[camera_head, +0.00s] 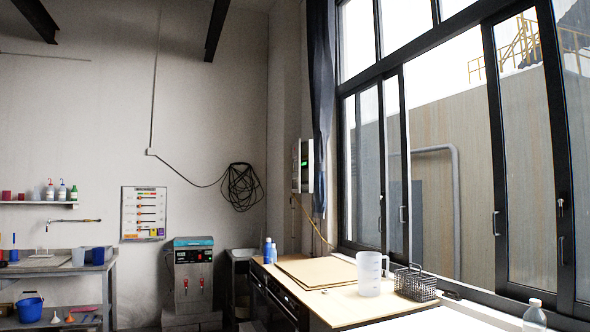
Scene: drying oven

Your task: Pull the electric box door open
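A pale grey box (304,166), which looks like the electric box, is fixed to the far wall just left of the dark curtain. I see it at a steep angle, with a small green light on its face. A yellowish cable runs down from it. Its door is too small and too oblique to tell whether it is open or shut. Neither of my grippers is in view.
A machine with a teal top (193,275) stands left. Large windows line the right.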

